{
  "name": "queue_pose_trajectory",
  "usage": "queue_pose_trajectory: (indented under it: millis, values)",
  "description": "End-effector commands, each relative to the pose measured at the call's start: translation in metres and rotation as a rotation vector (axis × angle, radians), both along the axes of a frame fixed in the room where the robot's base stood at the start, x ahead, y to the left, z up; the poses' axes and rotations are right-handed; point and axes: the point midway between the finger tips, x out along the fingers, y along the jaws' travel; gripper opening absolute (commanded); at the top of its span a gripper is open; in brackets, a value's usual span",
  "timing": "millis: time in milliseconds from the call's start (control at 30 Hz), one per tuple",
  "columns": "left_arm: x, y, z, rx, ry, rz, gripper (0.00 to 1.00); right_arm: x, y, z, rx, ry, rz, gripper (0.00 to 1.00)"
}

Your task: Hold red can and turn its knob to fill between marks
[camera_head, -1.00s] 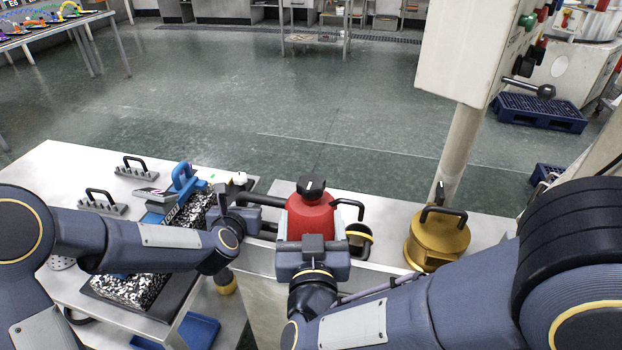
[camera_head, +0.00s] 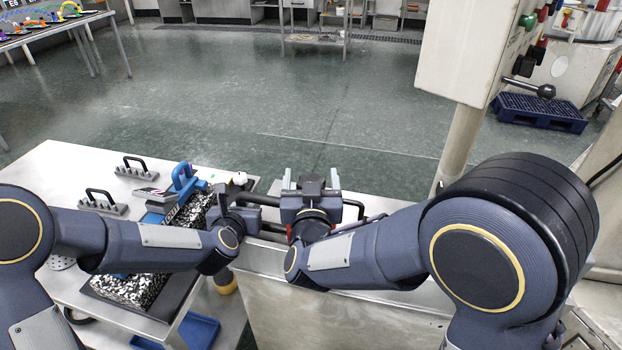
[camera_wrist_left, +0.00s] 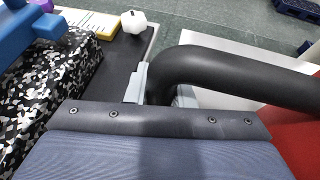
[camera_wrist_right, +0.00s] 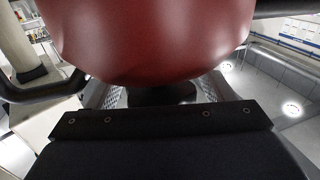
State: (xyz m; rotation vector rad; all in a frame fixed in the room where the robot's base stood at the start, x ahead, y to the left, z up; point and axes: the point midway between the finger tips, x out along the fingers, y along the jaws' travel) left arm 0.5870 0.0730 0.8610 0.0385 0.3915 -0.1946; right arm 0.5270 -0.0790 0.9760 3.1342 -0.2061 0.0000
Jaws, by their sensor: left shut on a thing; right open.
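The red can (camera_wrist_right: 150,40) fills the upper part of the right wrist view. In the head view my right gripper and forearm hide nearly all of it; only a sliver of red shows. Its black side handle (camera_wrist_left: 235,68) runs from my left gripper to the red body at the right edge of the left wrist view. My left gripper (camera_head: 250,205) is shut on this handle. My right gripper (camera_head: 311,182) is open at the can's top, with the dark knob (camera_wrist_right: 163,93) between its fingers. I cannot tell whether they touch it. The marks and fill level are hidden.
Left of the can, the metal table (camera_head: 60,165) holds a black-and-white speckled block (camera_head: 196,210), a blue clamp (camera_head: 184,178) and black-handled grey blocks (camera_head: 100,203). A pale post (camera_head: 460,145) with a control box (camera_head: 465,50) stands at the right.

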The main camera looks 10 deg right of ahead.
Motion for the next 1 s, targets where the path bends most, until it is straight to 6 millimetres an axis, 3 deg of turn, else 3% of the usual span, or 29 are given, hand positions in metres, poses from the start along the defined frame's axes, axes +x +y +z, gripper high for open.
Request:
queue_pose_trajectory:
  millis: [167, 500, 767, 1000]
  values:
    - [-0.0001, -0.0001, -0.0002, 0.000, 0.000, 0.000, 0.00, -0.0002, 0.0000, 0.0000, 0.000, 0.000, 0.000, 0.72]
    - [-0.0001, -0.0001, -0.0003, 0.000, 0.001, 0.000, 0.00, -0.0005, 0.0001, 0.0000, 0.001, 0.000, 0.000, 0.30]
    - [-0.0001, 0.0000, -0.0003, 0.000, 0.001, 0.000, 0.00, -0.0001, 0.0000, 0.0008, 0.001, -0.004, -0.036, 0.30]
    - [-0.0001, 0.0000, -0.0003, 0.000, 0.001, 0.000, 0.00, -0.0001, -0.0019, 0.0009, 0.001, -0.005, -0.172, 0.30]
